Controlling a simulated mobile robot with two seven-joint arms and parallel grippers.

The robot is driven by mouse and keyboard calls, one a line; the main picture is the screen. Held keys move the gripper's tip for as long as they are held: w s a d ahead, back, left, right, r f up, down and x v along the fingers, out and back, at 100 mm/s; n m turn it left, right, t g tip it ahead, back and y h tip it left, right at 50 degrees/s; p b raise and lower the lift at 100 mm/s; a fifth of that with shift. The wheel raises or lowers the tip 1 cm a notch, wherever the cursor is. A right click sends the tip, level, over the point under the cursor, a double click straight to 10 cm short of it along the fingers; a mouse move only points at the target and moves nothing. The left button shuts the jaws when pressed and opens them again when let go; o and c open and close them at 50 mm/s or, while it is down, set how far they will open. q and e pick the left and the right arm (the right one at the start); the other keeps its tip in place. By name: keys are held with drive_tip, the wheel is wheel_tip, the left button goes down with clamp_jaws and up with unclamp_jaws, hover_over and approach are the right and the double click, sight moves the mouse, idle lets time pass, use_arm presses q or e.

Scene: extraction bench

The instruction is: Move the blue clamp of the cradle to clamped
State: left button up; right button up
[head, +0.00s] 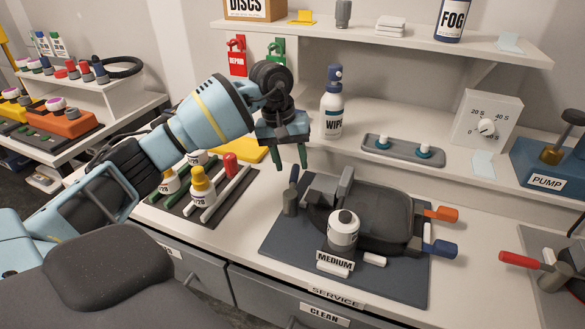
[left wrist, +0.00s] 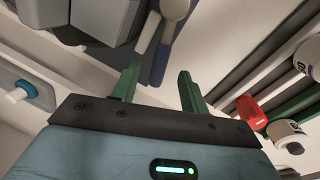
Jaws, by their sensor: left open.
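The cradle (head: 385,215) is a dark tray-like holder on a blue-grey mat (head: 290,245). Its blue clamp (head: 441,249) is a lever with a blue handle, sticking out to the right at the cradle's near right corner. An orange-handled clamp (head: 441,214) sticks out to the right just behind it. My left gripper (head: 291,160) is open and empty, pointing down above the bench behind the cradle's left end, well away from the blue clamp. Its open fingers also show in the left wrist view (left wrist: 158,80). My right gripper is not in view.
A white bottle (head: 344,230) stands at the cradle's near side, behind the MEDIUM label (head: 335,262). A grey post (head: 290,203) stands left of the cradle. A rack with bottles (head: 203,185) lies further left. A WIPE bottle (head: 332,105) and grey tray (head: 402,152) are behind.

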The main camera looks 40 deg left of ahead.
use_arm(q)
drive_tip(key=shift+w+d+f, duration=0.1)
drive_tip(key=shift+d+f, duration=0.05)
drive_tip(key=shift+f, duration=0.6)
drive_tip(key=shift+d+f, duration=0.1)
drive_tip(key=shift+f, duration=0.6)
clamp_jaws()
